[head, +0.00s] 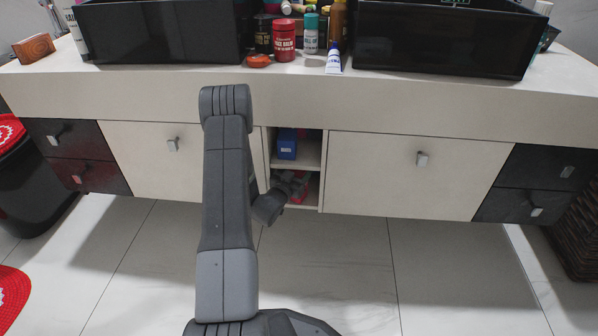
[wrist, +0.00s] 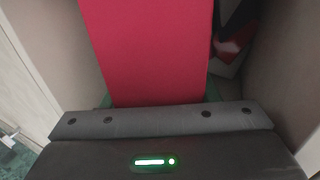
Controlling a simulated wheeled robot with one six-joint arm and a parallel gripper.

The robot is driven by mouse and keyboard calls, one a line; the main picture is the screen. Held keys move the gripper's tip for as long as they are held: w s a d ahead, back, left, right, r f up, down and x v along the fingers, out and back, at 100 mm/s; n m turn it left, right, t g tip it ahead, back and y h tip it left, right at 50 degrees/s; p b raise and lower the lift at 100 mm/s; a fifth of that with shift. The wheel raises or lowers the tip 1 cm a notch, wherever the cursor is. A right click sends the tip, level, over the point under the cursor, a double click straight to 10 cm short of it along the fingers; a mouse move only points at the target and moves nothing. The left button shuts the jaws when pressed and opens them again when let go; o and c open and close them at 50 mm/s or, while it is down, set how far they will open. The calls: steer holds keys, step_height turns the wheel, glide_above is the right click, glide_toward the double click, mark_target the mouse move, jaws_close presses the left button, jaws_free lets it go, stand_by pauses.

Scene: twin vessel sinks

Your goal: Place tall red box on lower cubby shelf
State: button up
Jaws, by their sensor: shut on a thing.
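The tall red box (wrist: 150,50) fills the upper middle of the wrist view, right against my gripper (wrist: 160,108), which is shut on it. In the head view my gripper (head: 290,188) reaches into the lower cubby shelf (head: 305,203), between the two cream cabinet doors. A small part of the red box (head: 298,193) shows there, mostly hidden by my gripper and arm. The cubby's side walls stand close on both sides of the box in the wrist view. I cannot tell whether the box rests on the shelf floor.
A blue box (head: 287,144) stands on the upper cubby shelf (head: 312,160). A dark and red thing (wrist: 233,35) lies deeper in the cubby, right of the box. Two black vessel sinks (head: 160,32) and several bottles stand on the counter above. The floor in front is clear.

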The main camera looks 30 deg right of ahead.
steer(key=o, duration=1.1)
steer(key=shift+f, duration=0.1)
steer(key=p+v, duration=0.3)
steer(key=v, duration=0.9)
steer(key=shift+p, duration=0.35)
